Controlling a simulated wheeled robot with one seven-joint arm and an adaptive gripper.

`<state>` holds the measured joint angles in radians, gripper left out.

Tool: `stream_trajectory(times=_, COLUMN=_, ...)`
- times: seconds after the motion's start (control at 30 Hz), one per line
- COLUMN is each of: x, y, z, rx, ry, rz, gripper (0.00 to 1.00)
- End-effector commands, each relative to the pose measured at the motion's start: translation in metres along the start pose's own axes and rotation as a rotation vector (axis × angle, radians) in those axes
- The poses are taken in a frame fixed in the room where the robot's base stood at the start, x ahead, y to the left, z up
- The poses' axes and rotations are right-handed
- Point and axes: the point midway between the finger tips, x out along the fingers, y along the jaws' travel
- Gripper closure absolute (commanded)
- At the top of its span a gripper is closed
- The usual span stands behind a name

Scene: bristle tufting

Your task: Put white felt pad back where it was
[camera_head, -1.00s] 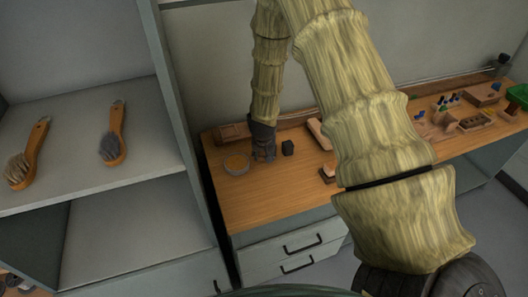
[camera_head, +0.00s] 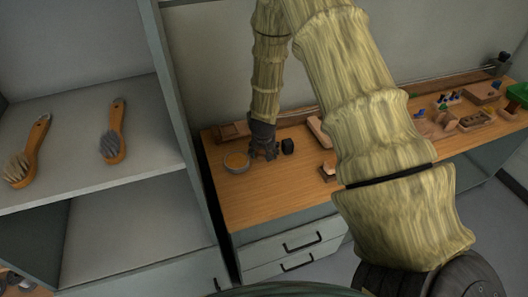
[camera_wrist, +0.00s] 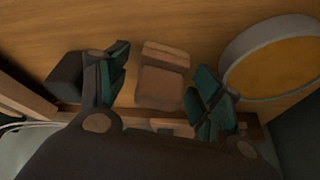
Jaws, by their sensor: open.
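I cannot make out a white felt pad for certain in either view. My gripper (camera_head: 264,154) hangs over the left part of the wooden workbench, between a round dish and a dark cube. In the wrist view its two dark green-padded fingers (camera_wrist: 162,68) stand apart. A small brown block (camera_wrist: 162,83) with a paler strip shows in the gap between them, and nothing is clearly gripped. I cannot tell whether the fingers touch it. The area right under the gripper is hidden in the head view.
The grey-rimmed dish (camera_head: 237,162) with amber contents is left of my gripper and the dark cube (camera_head: 288,146) right. The workbench (camera_head: 262,203) is bare toward its front edge. Two brushes (camera_head: 114,135) (camera_head: 27,155) lie on the left shelf. Several small items crowd the bench's right end.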

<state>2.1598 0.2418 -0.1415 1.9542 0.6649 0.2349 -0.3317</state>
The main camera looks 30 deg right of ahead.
Motion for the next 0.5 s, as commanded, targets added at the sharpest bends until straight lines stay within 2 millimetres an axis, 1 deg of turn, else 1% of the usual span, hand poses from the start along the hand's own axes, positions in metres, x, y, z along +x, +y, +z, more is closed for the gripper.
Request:
stream_trajectory(times=0.17, x=-0.017, y=-0.001, z=0.000, rx=-0.002, ry=0.001, rz=-0.001, gripper=0.34)
stream_trajectory(times=0.5, x=-0.061, y=-0.001, z=0.000, rx=-0.002, ry=0.002, rz=-0.001, gripper=0.34)
